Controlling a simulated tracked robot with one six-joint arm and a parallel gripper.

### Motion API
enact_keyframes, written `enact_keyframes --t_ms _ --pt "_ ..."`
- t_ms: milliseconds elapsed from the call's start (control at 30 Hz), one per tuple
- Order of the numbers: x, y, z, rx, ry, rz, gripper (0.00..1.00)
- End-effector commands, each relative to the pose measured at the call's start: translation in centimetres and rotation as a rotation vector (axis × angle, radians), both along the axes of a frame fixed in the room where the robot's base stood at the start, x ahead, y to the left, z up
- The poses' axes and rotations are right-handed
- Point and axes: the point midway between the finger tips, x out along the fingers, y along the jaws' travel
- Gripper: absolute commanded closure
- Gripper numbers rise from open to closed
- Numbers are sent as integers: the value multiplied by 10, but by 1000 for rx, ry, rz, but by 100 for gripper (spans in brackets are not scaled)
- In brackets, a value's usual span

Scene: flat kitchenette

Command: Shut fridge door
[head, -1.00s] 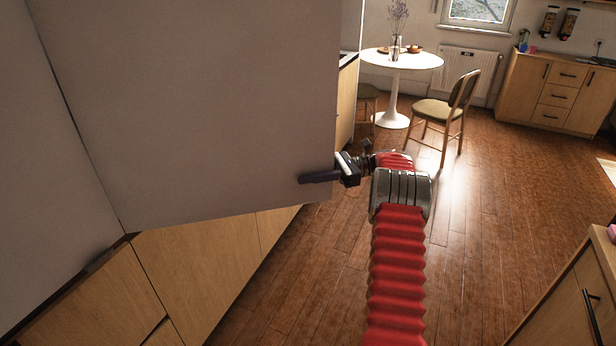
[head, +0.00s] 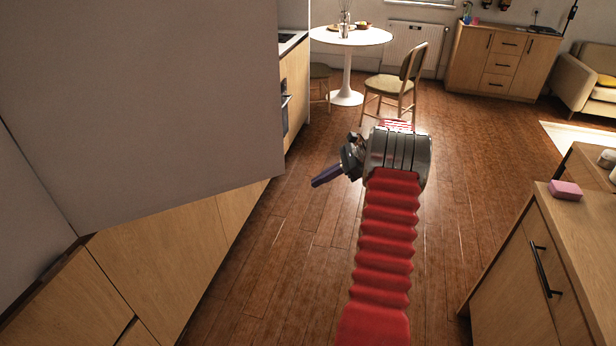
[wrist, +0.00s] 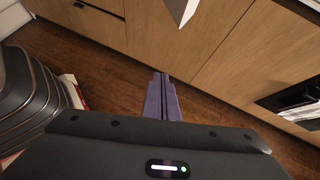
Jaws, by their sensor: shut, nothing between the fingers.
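The fridge door (head: 165,100) is a large plain grey panel filling the upper left of the head view. It stands at an angle to the grey panel (head: 25,210) left of it, with a dark seam between them. My gripper (head: 318,181) is right of the door's lower free corner, apart from it, over the floor. Its purple fingers are shut and empty. They also show together in the wrist view (wrist: 160,95). A pale corner (wrist: 181,10), probably the door's, shows at the top there. The fridge's inside is hidden.
Wooden cabinet fronts (head: 160,265) run below and behind the door. A wooden counter (head: 540,260) with a pink sponge (head: 565,190) stands at the right. A chair (head: 395,85) and round white table (head: 350,36) stand farther back. Wooden floor (head: 290,260) is clear between.

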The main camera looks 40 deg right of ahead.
Motion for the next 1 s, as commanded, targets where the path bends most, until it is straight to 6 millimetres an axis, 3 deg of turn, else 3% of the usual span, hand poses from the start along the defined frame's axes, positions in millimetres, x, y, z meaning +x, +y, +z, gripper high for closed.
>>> enact_keyframes --t_ms 167,567,1000 --pt "3 23 23 -105 3 72 100" --pt "12 104 82 -317 -30 298 100" --pt "-6 209 144 -575 -106 603 100"
